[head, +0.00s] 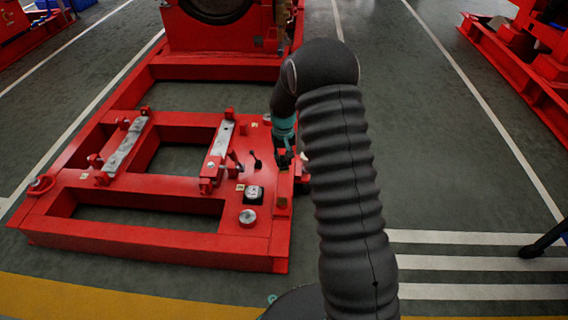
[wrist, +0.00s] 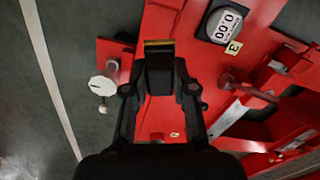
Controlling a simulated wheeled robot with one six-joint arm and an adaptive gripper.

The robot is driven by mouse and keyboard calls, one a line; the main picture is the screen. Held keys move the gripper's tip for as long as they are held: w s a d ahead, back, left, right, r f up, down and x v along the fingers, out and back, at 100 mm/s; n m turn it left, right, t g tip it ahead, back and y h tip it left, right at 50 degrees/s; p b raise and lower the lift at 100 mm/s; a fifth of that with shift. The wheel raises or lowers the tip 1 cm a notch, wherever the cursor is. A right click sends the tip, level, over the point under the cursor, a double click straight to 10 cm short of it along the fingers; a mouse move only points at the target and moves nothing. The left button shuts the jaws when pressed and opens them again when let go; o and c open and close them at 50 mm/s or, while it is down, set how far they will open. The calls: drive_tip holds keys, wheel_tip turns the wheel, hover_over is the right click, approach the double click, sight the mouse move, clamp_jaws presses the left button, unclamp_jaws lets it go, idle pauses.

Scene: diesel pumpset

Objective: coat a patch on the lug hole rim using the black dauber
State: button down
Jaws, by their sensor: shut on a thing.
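My gripper (wrist: 160,88) is shut on a dark block, which looks like the black dauber (wrist: 160,73), held between the two fingers in the wrist view. In the head view my gripper (head: 284,157) is small and dark, at the right edge of the red base frame (head: 150,235); the dauber cannot be made out there. A red lug-like tab (wrist: 115,50) juts from the frame side, left of the gripper in the wrist view. A lug hole rim cannot be clearly made out. Whether the dauber touches anything cannot be told.
A pale round-headed pin (wrist: 104,86) stands left of the gripper. A black-handled lever (head: 255,160) and grey bars (head: 126,145) stand on the frame.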

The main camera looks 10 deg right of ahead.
drive_tip(key=w, duration=0.1)
drive_tip(key=w+d, duration=0.1)
drive_tip(key=w, duration=0.3)
drive_tip(key=shift+d, duration=0.3)
drive_tip(key=shift+a+f, duration=0.1)
